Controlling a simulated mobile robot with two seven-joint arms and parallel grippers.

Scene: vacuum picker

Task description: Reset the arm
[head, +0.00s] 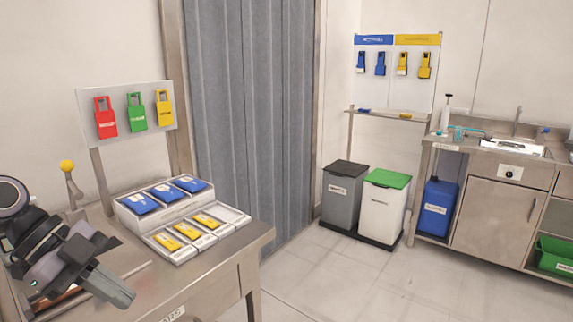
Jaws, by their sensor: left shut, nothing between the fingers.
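My left arm comes in from the left edge of the head view. Its dark gripper (108,287) is shut and empty, low over the near left part of the metal table (205,285). The gripper points to the right and down, apart from the tray. A white stepped tray (236,216) stands on the table to the right of the gripper. Blue packets (164,192) lie on its upper step and yellow packets (187,231) on its lower step. The lower step's right end is empty. My right gripper is not in view.
A yellow-knobbed lever (67,167) stands behind my left arm. A board (120,98) with red, green and yellow tags rises behind the table. A grey bin (343,200), a white bin with a green lid (383,208) and a sink counter (500,205) stand across open floor.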

